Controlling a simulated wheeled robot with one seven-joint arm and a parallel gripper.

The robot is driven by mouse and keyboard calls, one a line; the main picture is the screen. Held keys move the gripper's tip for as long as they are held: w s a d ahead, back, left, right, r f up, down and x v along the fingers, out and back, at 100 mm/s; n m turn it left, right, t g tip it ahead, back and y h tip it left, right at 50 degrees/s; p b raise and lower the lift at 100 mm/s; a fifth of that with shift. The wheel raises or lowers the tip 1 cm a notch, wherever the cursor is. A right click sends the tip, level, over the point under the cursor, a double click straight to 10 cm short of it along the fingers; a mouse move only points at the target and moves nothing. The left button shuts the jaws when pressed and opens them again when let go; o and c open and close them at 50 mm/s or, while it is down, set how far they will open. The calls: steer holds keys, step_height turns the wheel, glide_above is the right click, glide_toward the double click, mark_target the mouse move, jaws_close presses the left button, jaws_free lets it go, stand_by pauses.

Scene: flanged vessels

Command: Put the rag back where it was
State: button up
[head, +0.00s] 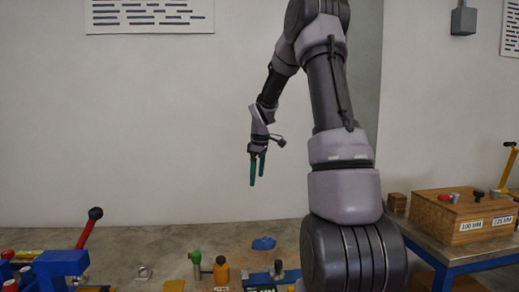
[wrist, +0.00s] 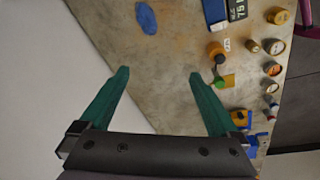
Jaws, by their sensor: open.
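The rag is most likely the crumpled blue patch (head: 263,243) lying flat on the bench near its back edge in the head view. It also shows as a blue oval (wrist: 146,18) at the top of the wrist view, ahead of the fingertips and apart from them. My gripper (head: 257,170) hangs in the air above the bench, fingers pointing down, in front of the wall. In the wrist view its two green fingers (wrist: 158,76) are spread wide with nothing between them.
A wooden box (head: 460,214) stands on another table at right. Bare bench surrounds the blue patch.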

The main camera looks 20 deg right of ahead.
steer(key=s+a+r+m+t, duration=0.1)
steer(key=s+a+r+m, duration=0.3)
steer(key=s+r, duration=0.35)
steer(key=s+a+r+m+t, duration=0.2)
steer(key=s+a+r+m, duration=0.15)
steer(key=s+r, duration=0.4)
steer(key=s+a+r+m+t+y, duration=0.1)
steer(key=s+a+m, duration=0.1)
steer(key=s, duration=0.5)
steer(key=s+a+m+t, duration=0.1)
steer(key=s+a+m, duration=0.2)
steer(key=s, duration=0.5)
steer(key=shift+r+m+y, duration=0.4)
steer(key=shift+m, duration=0.05)
